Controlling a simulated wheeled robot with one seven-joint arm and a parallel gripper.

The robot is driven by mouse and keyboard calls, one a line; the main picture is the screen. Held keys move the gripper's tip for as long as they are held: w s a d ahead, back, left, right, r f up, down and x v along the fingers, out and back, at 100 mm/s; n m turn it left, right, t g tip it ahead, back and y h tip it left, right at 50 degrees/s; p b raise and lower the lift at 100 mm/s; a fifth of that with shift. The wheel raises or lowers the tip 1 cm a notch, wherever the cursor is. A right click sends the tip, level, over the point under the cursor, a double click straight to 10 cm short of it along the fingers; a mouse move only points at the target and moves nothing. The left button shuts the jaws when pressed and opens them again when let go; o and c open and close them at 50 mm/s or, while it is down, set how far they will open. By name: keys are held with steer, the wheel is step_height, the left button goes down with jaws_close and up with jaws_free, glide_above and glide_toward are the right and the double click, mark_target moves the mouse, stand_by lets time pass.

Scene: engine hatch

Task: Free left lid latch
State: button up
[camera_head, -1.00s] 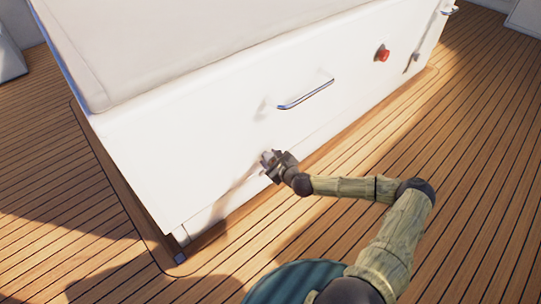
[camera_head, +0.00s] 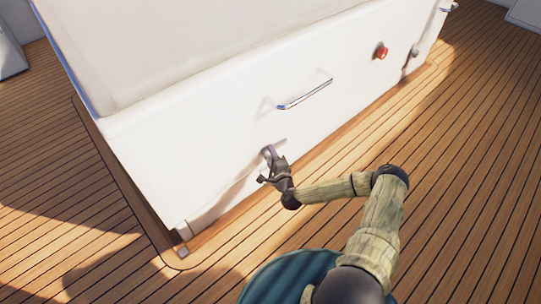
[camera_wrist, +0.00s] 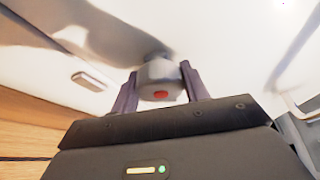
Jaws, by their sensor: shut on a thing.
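My gripper (camera_head: 268,166) is at the lower front face of the white engine hatch (camera_head: 220,125). In the wrist view my gripper (camera_wrist: 158,90) has its two dark fingers on either side of a small grey latch (camera_wrist: 158,72) with a red dot on its end, and it is shut on this latch. The latch sits against the white panel. In the head view the latch is mostly hidden by my gripper, with only a grey bit showing at the fingertips.
A chrome handle (camera_head: 305,94) is above my gripper on the same face. A small pale plate (camera_wrist: 87,80) lies left in the wrist view. The teak deck (camera_head: 450,190) is clear.

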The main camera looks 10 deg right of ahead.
steer(key=shift+n+t, duration=0.4)
steer(key=shift+n, duration=0.7)
steer(key=o, duration=1)
steer(key=s+p, duration=0.1)
steer(key=s, duration=0.1)
steer(key=s+p, duration=0.1)
steer(key=s, duration=0.2)
steer(key=s+d+p, duration=0.1)
steer(key=s, duration=0.1)
steer(key=shift+s+f, duration=0.1)
steer(key=shift+s, duration=0.15)
